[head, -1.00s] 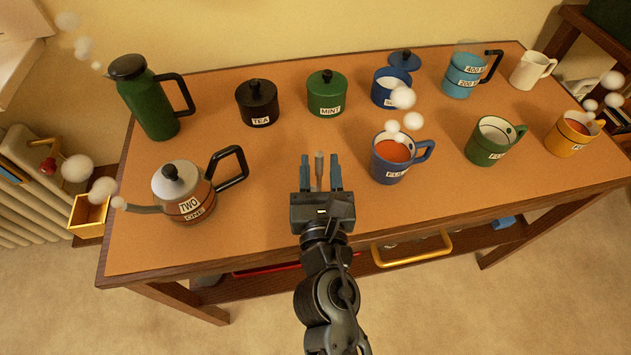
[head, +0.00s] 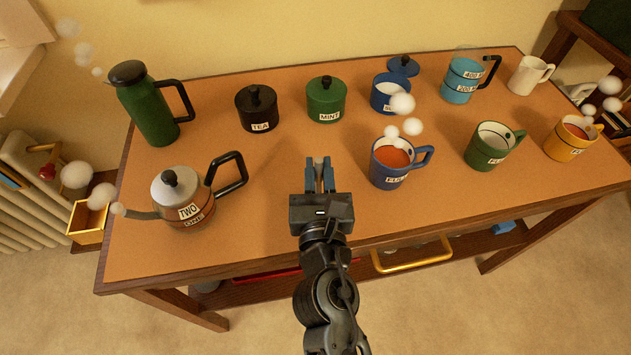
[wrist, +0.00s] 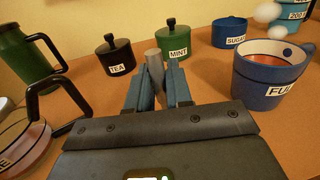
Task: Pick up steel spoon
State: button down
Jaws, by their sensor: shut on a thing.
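The steel spoon shows as a small grey piece (head: 319,163) between the fingertips in the head view. In the wrist view its grey end (wrist: 154,65) stands up just beyond the fingers; the rest is hidden by them. My gripper (head: 320,175) has its two blue fingers shut on the spoon, over the front middle of the table. It also shows in the wrist view (wrist: 159,88).
On the table (head: 260,240), a blue mug (head: 388,175) of reddish liquid stands close to the right of my gripper. A glass teapot (head: 180,200) stands left. Black TEA (head: 257,110) and green MINT (head: 326,100) canisters stand behind. A green mug (head: 488,150) is farther right.

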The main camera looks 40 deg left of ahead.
aim_at(319, 160)
jog(key=shift+r, duration=0.1)
jog(key=shift+r+p, duration=0.4)
jog(key=shift+p, duration=0.05)
notch_tip(319, 160, up, 4)
jog(key=p, duration=0.3)
jog(key=shift+f, duration=0.15)
jog(key=d+r+p, duration=0.6)
jog(key=d+p, duration=0.1)
jog(key=d, duration=0.4)
jog(key=shift+w+d+r, duration=0.2)
jog(key=shift+w+d, duration=0.1)
